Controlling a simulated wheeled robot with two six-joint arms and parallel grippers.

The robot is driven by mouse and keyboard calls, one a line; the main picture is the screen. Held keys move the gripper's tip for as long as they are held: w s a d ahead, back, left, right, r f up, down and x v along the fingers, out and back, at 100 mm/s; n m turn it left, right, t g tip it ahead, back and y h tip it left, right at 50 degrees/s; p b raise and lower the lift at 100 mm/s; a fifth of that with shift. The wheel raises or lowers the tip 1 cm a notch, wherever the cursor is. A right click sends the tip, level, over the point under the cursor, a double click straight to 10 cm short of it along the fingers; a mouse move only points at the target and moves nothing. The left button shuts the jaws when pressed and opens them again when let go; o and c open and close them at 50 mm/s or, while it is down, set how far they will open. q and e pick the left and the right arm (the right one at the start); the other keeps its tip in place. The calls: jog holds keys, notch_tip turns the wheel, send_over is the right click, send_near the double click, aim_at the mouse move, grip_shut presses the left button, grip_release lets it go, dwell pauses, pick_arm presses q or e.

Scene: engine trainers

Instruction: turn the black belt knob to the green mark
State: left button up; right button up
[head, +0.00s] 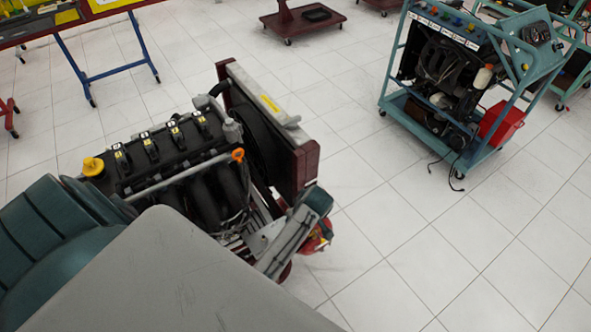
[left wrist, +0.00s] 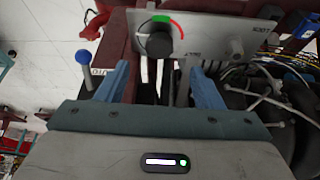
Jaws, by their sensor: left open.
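In the left wrist view the black belt knob (left wrist: 158,45) sits on a grey panel (left wrist: 210,32). The green mark (left wrist: 161,18) is just above the knob, and a red arc (left wrist: 178,28) curves along its upper right. I cannot tell where the knob points. My left gripper (left wrist: 162,77) is open, its two blue fingers apart and empty below the knob in the picture. The knob lies between the finger lines, with the fingertips apart from it. In the head view my own arm hides the knob and panel. My right gripper is not in view.
A blue-balled lever (left wrist: 83,58) stands left of the left finger. Wires (left wrist: 285,70) and a grey knob (left wrist: 235,48) are at the right. In the head view the engine (head: 165,150) and radiator (head: 265,125) are near my arm. A teal engine cart (head: 400,100) stands back right; tiled floor between is clear.

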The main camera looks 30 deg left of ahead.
pick_arm(q)
jog(key=p+x, duration=0.1)
jog(key=x, duration=0.6)
jog(key=shift+f, duration=0.25)
jog(key=c, duration=1)
jog(key=shift+o, duration=0.2)
